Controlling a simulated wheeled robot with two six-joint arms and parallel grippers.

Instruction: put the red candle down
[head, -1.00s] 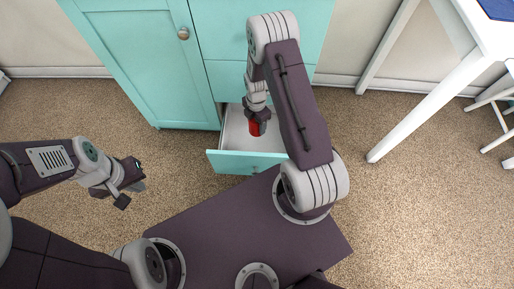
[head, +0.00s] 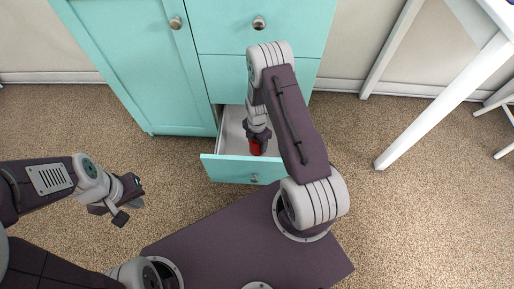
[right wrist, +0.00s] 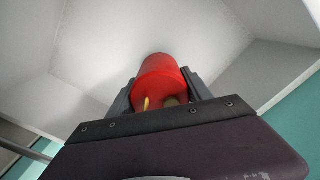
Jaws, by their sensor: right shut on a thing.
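The red candle (head: 256,147) is held in my right gripper (head: 257,137), inside the open turquoise drawer (head: 243,169). In the head view, the candle is close behind the drawer's front panel, and the gripper partly hides it. In the right wrist view, the candle (right wrist: 160,72) sits between the two dark fingers of the gripper (right wrist: 162,88), with the pale drawer interior (right wrist: 105,35) beyond it. I cannot tell whether the candle touches the drawer floor. My left gripper (head: 129,210) is open and empty above the carpet at the left.
The turquoise cabinet (head: 150,70) stands behind the drawer, with a closed door and another drawer above. A white table leg (head: 430,105) stands at the right. The visible part of the open drawer looks otherwise empty. Carpet (head: 150,165) is clear around it.

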